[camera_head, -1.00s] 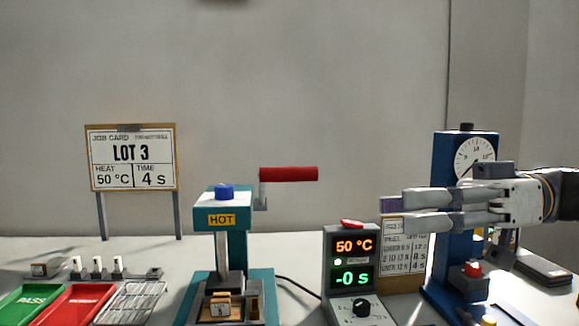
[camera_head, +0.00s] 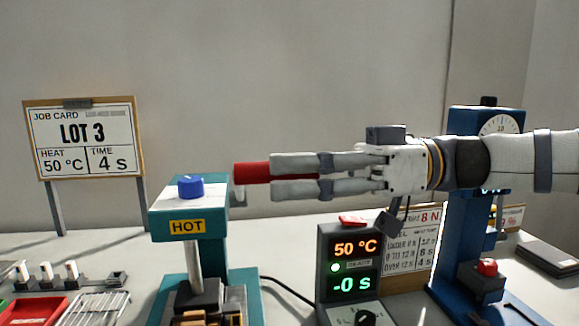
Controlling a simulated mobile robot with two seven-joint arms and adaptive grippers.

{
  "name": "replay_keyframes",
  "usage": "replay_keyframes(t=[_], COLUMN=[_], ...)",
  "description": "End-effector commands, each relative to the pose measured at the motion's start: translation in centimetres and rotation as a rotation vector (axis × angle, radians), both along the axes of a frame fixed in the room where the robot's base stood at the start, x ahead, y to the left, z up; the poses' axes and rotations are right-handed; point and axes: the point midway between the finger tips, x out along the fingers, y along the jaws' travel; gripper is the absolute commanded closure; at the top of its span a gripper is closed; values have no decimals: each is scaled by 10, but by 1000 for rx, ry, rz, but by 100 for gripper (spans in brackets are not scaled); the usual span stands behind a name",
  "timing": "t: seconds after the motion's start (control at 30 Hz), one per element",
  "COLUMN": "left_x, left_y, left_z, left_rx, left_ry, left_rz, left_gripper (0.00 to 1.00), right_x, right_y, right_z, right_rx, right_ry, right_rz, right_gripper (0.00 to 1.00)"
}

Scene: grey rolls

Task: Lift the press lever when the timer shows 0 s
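The press (camera_head: 215,246) is teal with a blue knob and a HOT label. Its lever's red handle (camera_head: 252,172) sticks out level to the right in the head view. My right gripper (camera_head: 272,177) comes in from the right with its two fingers overlapping the handle. A strip of red shows between the fingers, which are a little apart; I cannot tell if they touch it. The timer (camera_head: 350,262) reads 50 °C and -0 s, with a green light on. My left gripper is not in view.
A job card (camera_head: 84,137) reads LOT 3, 50 °C, 4 s. A blue stand (camera_head: 460,240) with a dial and red button is at the right. A red tray (camera_head: 32,310) and wire rack (camera_head: 95,309) are at lower left. A black cable (camera_head: 290,288) runs behind the press.

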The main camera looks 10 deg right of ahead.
Motion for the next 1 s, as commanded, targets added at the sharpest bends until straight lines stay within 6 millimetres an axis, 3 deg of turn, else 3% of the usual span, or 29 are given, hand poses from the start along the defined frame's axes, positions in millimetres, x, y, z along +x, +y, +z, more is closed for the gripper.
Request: replay_keyframes(t=[0.3,0.47,0.77,1.0], left_x=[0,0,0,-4], left_y=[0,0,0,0], left_z=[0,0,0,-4], left_rx=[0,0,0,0], left_ry=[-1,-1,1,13], left_rz=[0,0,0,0], left_gripper=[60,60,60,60], right_x=[0,0,1,14], right_y=[5,5,5,4], right_z=[-1,-1,1,19], right_rx=[0,0,0,2], right_ry=[1,1,0,-1], right_rz=[-1,-1,-1,-2], right_gripper=[63,99,100,100])
